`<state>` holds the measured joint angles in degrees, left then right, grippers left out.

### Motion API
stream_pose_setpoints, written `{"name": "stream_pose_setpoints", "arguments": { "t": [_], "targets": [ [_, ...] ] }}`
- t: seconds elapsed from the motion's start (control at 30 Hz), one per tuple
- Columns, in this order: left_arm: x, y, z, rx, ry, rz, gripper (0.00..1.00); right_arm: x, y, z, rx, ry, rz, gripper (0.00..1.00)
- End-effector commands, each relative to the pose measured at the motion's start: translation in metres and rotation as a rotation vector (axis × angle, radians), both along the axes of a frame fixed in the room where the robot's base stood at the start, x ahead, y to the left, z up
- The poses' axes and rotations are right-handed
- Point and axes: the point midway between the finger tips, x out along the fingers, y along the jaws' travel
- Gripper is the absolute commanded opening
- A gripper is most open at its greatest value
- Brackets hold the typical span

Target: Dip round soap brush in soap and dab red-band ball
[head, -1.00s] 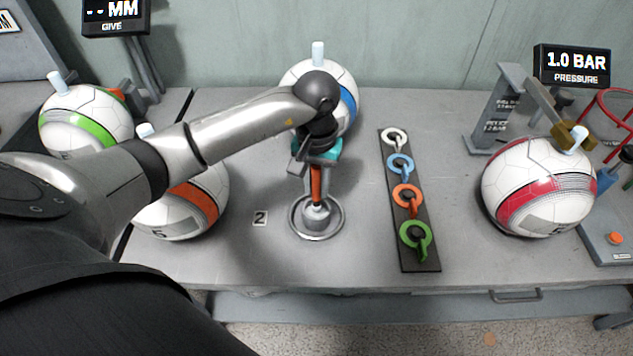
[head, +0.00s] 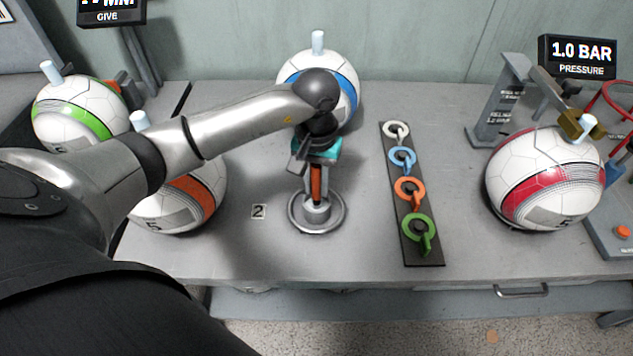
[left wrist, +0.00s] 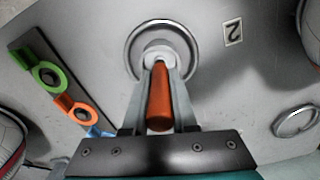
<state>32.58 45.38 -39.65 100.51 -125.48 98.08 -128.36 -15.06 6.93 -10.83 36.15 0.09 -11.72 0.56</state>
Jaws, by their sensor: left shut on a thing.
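My left gripper (head: 315,178) is shut on the orange handle of the soap brush (left wrist: 160,98) and holds it upright, pointing down. The brush's pale round lower end (head: 316,208) is inside the round metal dish (head: 296,222), which also shows in the left wrist view (left wrist: 191,50). I cannot tell how deep it sits or see any soap clearly. The red-band ball (head: 545,180) rests at the right of the bench, under a metal lever arm, well apart from the brush. My right gripper is not in view.
A dark strip (head: 427,252) with white, blue, orange and green rings lies between dish and red-band ball. A blue-band ball (head: 342,85) stands behind my arm; orange-band (head: 190,205) and green-band (head: 80,115) balls are at left. A pressure display (head: 577,57) reads 1.0 BAR.

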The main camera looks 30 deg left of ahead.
Motion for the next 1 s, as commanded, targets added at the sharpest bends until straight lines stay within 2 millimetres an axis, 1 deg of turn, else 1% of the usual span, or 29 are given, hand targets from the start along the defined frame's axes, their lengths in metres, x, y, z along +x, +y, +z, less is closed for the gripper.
{"name": "stream_pose_setpoints", "arguments": {
  "t": [0.53, 1.0],
  "targets": [
    [0.0, 0.0, 0.044, 0.001, -0.002, 0.0, 0.0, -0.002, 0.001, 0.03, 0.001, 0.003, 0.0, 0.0],
    [0.0, 0.0, 0.082, 0.001, -0.001, 0.001, 0.0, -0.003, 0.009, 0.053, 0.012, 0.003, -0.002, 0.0]
  ]
}}
